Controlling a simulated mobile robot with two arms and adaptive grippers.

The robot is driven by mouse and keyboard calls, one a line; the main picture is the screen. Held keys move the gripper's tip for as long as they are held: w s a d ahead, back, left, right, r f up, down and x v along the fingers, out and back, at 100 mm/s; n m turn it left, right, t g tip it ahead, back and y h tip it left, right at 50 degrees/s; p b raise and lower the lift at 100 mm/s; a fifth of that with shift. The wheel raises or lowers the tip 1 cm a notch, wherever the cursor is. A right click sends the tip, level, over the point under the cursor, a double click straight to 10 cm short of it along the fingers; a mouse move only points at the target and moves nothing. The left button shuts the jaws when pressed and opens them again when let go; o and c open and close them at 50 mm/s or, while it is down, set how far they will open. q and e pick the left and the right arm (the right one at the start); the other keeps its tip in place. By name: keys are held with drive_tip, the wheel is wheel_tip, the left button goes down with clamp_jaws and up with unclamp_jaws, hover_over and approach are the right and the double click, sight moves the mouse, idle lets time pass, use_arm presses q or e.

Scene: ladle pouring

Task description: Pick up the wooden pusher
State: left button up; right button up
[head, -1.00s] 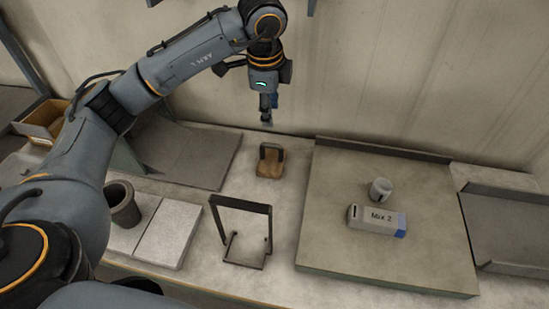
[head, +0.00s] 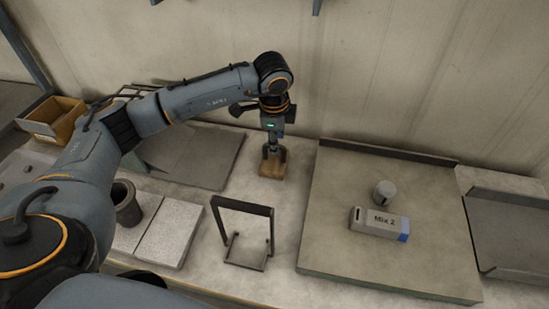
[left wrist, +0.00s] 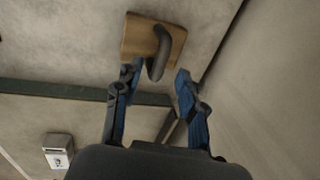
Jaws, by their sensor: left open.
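The wooden pusher (head: 271,168) is a small wooden block with a dark arched handle. It stands on the table between the grey plate and the raised board. In the left wrist view the pusher's block (left wrist: 137,38) lies ahead of the fingers, and its handle (left wrist: 160,55) points toward the gap between them. My left gripper (head: 272,150) is right at the handle from above and hides part of it. In the left wrist view the left gripper (left wrist: 157,85) has its blue fingers apart, with nothing clamped. My right gripper is not in view.
A dark metal frame stand (head: 243,235) stands in front of the pusher. A raised board (head: 400,262) on the right carries a box marked Mix 2 (head: 372,222) and a small cup (head: 384,192). A dark cup (head: 127,205) stands at the left beside pale slabs (head: 165,230).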

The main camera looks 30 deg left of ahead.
sight(273, 166)
use_arm(q)
drive_tip(key=shift+w+f+p, duration=0.15)
drive_tip(key=shift+f+p, duration=0.05)
drive_tip(key=shift+f, duration=0.75)
drive_tip(key=shift+w+f+p, duration=0.15)
drive_tip(key=shift+f+p, duration=0.05)
drive_tip(key=shift+f, duration=0.7)
clamp_jaws()
drive_tip(key=shift+r, duration=0.1)
drive_tip(key=shift+r, duration=0.15)
